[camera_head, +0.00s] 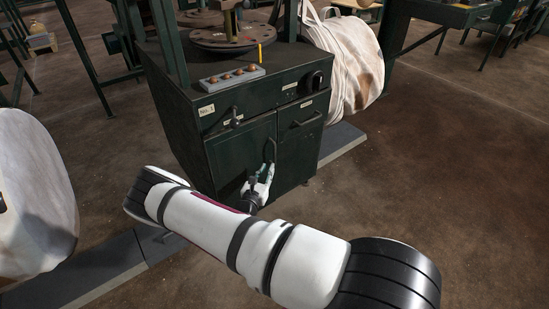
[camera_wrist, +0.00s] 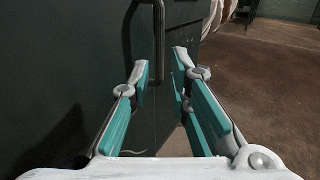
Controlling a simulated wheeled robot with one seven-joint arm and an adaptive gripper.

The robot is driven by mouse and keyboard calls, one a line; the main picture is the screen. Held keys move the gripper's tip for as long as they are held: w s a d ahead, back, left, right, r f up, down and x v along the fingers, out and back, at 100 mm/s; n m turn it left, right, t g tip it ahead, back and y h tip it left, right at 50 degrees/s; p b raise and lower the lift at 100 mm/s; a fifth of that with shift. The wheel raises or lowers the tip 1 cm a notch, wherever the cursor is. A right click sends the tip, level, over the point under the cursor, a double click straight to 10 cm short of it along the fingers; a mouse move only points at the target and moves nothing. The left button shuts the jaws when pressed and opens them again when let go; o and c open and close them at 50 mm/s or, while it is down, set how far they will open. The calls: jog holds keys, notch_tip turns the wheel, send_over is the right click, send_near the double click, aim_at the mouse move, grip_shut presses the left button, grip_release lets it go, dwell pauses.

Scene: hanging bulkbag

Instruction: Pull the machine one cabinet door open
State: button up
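The dark green machine cabinet (camera_head: 180,100) bears a "No. 1" label on its front. Its left door (camera_head: 235,155) looks shut or nearly so; I cannot tell exactly. The door's vertical bar handle (camera_head: 272,150) is near its right edge, and the handle also shows at the top of the wrist view (camera_wrist: 159,35). My gripper (camera_head: 267,170) is low in front of this door, by the handle. In the wrist view my gripper (camera_wrist: 161,65) is open, with teal pads apart and the handle's lower part in line with the gap. Contact with the handle is unclear.
A narrower right door (camera_head: 300,150) with its own handle (camera_head: 306,120) adjoins. A button panel (camera_head: 232,77) sits on the cabinet top. White bulk bags stand at the left (camera_head: 35,190) and behind right (camera_head: 345,60). The brown floor (camera_head: 450,160) at right is clear.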

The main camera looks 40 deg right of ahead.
aim_at(275, 155)
jog(key=b+x, duration=0.2)
jog(key=x, duration=0.7)
jog(key=shift+d, duration=0.15)
grip_shut()
